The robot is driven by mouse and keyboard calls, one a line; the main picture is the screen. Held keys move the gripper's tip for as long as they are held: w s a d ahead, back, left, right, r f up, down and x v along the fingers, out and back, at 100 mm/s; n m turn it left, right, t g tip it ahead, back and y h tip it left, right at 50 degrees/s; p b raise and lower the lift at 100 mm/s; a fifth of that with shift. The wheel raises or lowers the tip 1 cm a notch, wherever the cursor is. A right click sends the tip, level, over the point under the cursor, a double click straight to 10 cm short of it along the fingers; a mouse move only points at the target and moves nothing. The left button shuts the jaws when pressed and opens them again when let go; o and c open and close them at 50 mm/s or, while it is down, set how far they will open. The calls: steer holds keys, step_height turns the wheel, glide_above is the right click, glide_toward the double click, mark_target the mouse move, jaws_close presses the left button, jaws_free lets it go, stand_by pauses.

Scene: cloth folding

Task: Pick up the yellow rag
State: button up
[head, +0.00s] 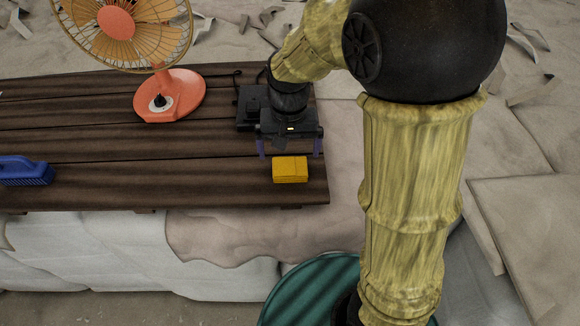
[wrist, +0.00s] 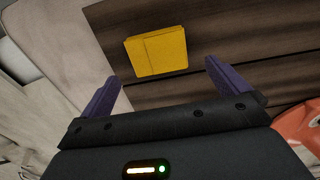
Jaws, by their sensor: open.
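The yellow rag (head: 290,170) lies folded into a small flat block on the dark wooden table (head: 90,185), near the table's right front corner. It also shows in the wrist view (wrist: 157,52), ahead of the fingers. My gripper (head: 290,148) is open, with its purple fingers apart and empty. It is above the table, just behind the rag in the head view. In the wrist view my gripper (wrist: 163,85) has the rag roughly between the lines of its two fingers, beyond their tips. The exact height above the rag cannot be told.
An orange fan (head: 158,95) stands on the table to the left of my gripper. A blue brush-like object (head: 27,171) lies at the left front. The table around the rag is clear. A pale cloth-like surface (head: 215,235) lies below the table's front edge.

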mark_target(290, 166)
steer(key=f+p, duration=0.1)
steer(key=f, duration=0.1)
steer(key=s+f, duration=0.1)
steer(key=f, duration=0.1)
steer(key=shift+d+f+p, duration=0.1)
steer(key=shift+f+p, duration=0.25)
steer(key=shift+w+f, duration=0.15)
steer(key=shift+f, duration=0.1)
steer(key=c, duration=1.1)
step_height(290, 166, up, 10)
steer(key=shift+r+b, duration=0.1)
steer(key=shift+b, duration=0.75)
